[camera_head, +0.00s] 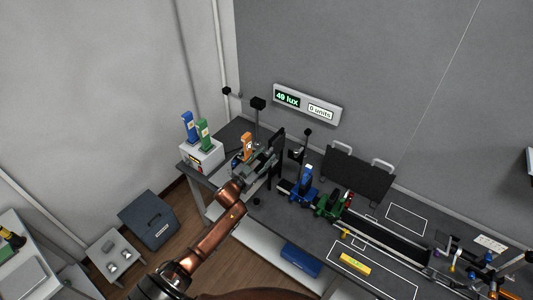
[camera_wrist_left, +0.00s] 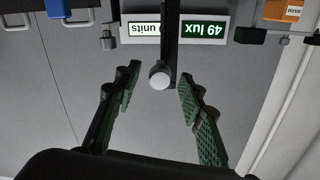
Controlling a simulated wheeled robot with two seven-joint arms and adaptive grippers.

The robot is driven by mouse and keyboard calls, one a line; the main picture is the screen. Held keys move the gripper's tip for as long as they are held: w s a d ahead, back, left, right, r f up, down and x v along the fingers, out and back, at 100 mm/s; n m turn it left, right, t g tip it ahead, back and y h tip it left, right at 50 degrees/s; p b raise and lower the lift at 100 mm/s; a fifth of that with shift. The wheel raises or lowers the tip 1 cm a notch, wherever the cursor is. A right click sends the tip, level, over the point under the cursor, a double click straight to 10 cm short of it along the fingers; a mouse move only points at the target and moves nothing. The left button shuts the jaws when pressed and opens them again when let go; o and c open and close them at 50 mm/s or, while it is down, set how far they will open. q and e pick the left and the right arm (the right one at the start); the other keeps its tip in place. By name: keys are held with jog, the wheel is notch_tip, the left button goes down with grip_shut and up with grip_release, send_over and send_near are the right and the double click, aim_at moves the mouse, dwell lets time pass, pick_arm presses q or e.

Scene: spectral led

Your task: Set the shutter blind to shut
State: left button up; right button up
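A dark upright panel (camera_head: 279,143), seemingly the shutter blind, stands at the left part of the bench. In the left wrist view, a thin dark upright (camera_wrist_left: 170,40) with a pale round knob (camera_wrist_left: 159,76) appears, probably the same part edge-on. My left gripper (camera_head: 272,156) is beside the panel in the head view. In the wrist view its green-padded fingers (camera_wrist_left: 158,88) are spread, one on each side of the knob, with gaps visible and nothing gripped. How far the knob lies from the fingertips is unclear.
A wall display (camera_head: 307,104) reads 49 lux and 0 units. An orange device (camera_head: 246,144) stands close to my left gripper. Blue (camera_head: 303,190) and green (camera_head: 331,205) units stand right of the panel. A white box (camera_head: 202,156) holds blue and green devices.

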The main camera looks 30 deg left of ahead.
pick_arm(q)
jog(key=shift+w, duration=0.7)
jog(key=shift+c, duration=0.5)
grip_shut()
